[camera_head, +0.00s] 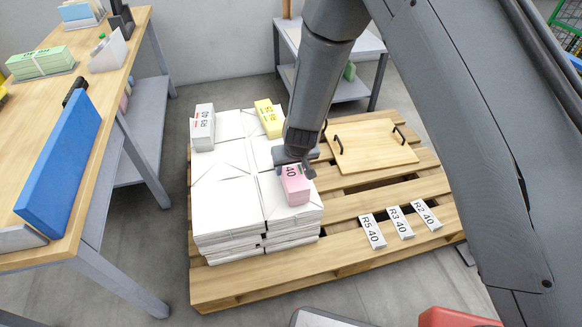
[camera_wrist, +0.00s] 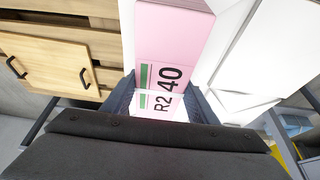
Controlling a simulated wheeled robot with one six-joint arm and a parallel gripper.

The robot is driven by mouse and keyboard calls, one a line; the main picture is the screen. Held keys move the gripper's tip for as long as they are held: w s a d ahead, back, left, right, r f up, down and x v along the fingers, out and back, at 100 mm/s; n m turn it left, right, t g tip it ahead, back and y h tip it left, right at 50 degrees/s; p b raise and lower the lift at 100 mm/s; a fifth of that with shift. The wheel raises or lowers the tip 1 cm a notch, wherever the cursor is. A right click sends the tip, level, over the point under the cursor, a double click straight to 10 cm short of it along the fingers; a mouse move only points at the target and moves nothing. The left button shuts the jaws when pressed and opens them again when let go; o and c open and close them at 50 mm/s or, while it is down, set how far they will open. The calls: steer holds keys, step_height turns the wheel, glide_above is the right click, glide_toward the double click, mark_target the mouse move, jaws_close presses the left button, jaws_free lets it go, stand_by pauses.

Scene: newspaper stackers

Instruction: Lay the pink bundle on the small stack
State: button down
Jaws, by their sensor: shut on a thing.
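The bundle is over the front right part of the white paper stacks (camera_head: 225,195) on the pallet. I cannot tell whether it touches the white top. The stacks stand side by side in a low block; no separate small stack is plain. My arm hides part of the back right.
A grey-white bundle (camera_head: 202,128) and a yellow bundle (camera_head: 268,118) lie on the stacks' far side. On the wooden pallet (camera_head: 340,262) are a handled board (camera_head: 370,147) and three label cards (camera_head: 401,223). A workbench (camera_head: 55,150) with a blue panel (camera_head: 62,165) stands left.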

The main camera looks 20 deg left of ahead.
steer(key=shift+f+b, duration=0.4)
steer(key=c, duration=0.6)
jaws_free()
steer(key=shift+c, duration=0.2)
